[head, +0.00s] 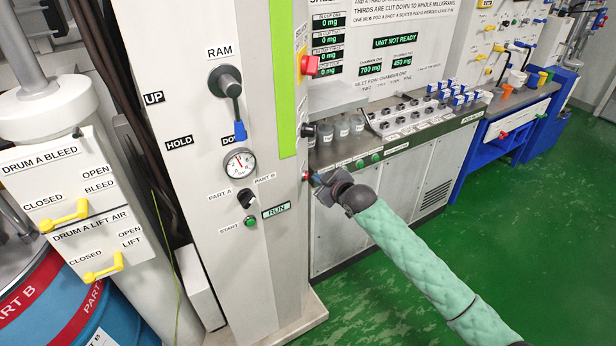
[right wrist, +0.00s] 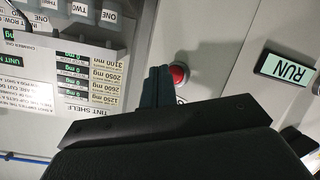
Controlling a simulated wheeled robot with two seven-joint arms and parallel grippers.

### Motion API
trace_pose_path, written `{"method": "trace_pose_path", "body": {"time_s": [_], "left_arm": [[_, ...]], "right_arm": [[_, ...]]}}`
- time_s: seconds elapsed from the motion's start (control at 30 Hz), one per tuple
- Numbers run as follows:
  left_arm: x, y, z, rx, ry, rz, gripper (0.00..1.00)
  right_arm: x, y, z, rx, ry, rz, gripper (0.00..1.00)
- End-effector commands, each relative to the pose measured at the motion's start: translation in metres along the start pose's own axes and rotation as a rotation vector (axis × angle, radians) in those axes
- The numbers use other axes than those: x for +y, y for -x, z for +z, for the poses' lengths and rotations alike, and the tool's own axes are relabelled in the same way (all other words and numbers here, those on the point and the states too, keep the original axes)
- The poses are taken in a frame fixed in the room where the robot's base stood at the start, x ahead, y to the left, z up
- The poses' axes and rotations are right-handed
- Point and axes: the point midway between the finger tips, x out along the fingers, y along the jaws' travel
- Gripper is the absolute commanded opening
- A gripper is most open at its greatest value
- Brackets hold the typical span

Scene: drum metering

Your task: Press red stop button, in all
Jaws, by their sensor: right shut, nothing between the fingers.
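A round red button (head: 306,175) sits low on the right edge of the pale column, up and right of the RUN label. It also shows in the right wrist view (right wrist: 180,75), where its right part is clear and its left edge lies beside the finger tips. My right gripper (head: 316,180) is shut and empty, its tips right at the button in the head view. In the right wrist view its dark fingers (right wrist: 158,76) are together. I cannot tell whether they touch the button. My left gripper is not in view.
A second red knob on yellow (head: 309,65) sits higher on the column. The RUN label (head: 276,210), green START button (head: 250,222), gauge (head: 240,164) and RAM lever (head: 233,105) are close by. Green floor (head: 470,240) is open at right.

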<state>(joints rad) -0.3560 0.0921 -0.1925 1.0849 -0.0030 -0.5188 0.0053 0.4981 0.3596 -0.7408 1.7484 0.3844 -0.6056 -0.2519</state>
Motion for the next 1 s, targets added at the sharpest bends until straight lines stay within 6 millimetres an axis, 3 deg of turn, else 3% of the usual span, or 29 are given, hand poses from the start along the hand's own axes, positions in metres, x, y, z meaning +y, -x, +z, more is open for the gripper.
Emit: {"method": "trace_pose_path", "body": {"time_s": [0.5,1.0], "left_arm": [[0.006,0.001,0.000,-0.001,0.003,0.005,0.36],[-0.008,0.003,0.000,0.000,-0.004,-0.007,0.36]], "right_arm": [[-0.002,-0.003,-0.002,0.000,0.000,0.000,0.00],[-0.004,-0.006,-0.004,0.000,0.000,0.000,0.00]]}}
